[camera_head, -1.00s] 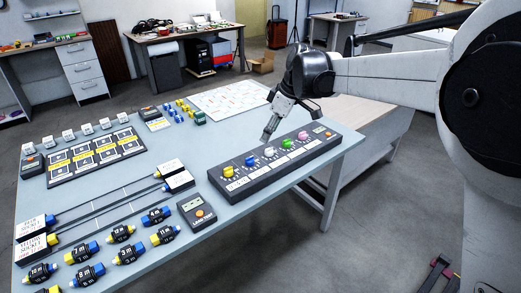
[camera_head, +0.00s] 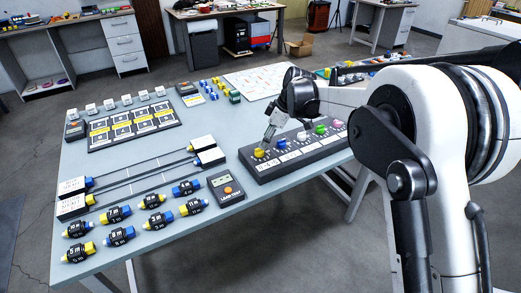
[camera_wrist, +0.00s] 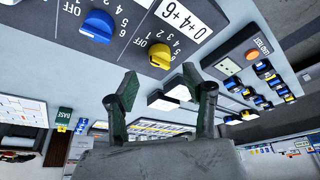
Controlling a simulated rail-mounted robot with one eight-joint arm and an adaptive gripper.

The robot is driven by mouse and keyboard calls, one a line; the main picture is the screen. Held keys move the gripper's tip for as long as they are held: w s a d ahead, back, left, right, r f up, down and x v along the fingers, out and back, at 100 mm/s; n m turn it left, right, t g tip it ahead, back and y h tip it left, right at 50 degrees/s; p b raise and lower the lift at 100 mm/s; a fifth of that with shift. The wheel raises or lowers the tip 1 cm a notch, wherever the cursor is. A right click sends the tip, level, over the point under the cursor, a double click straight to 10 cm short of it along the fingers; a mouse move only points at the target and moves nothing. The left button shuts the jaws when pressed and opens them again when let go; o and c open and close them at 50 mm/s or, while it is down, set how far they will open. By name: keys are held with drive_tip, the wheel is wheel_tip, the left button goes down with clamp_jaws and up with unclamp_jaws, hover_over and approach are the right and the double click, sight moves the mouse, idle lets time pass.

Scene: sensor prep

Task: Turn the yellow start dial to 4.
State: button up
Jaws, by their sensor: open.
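The yellow dial (camera_head: 259,153) is the leftmost knob on the dark dial panel (camera_head: 262,176). In the wrist view the yellow dial (camera_wrist: 160,56) shows OFF and several numbers around it. A plate reading "0+4+6" (camera_wrist: 182,18) lies beside it. I cannot tell for sure which mark the dial points at. My gripper (camera_head: 268,139) is just above and beside the yellow dial. In the wrist view its two fingers (camera_wrist: 160,83) are spread and empty, with the dial beyond the tips and apart from them.
A blue dial (camera_head: 280,144), a white dial (camera_head: 301,136), a green dial (camera_head: 320,129) and a pink dial (camera_head: 337,123) share the panel. A tester box with an orange button (camera_head: 228,191) stands left of it. Several blue and yellow connectors (camera_head: 118,234) lie at the table's front left.

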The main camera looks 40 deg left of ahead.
sight(259, 151)
drive_tip(key=x, duration=0.6)
drive_tip(key=shift+r, duration=0.1)
drive_tip(key=c, duration=1.1)
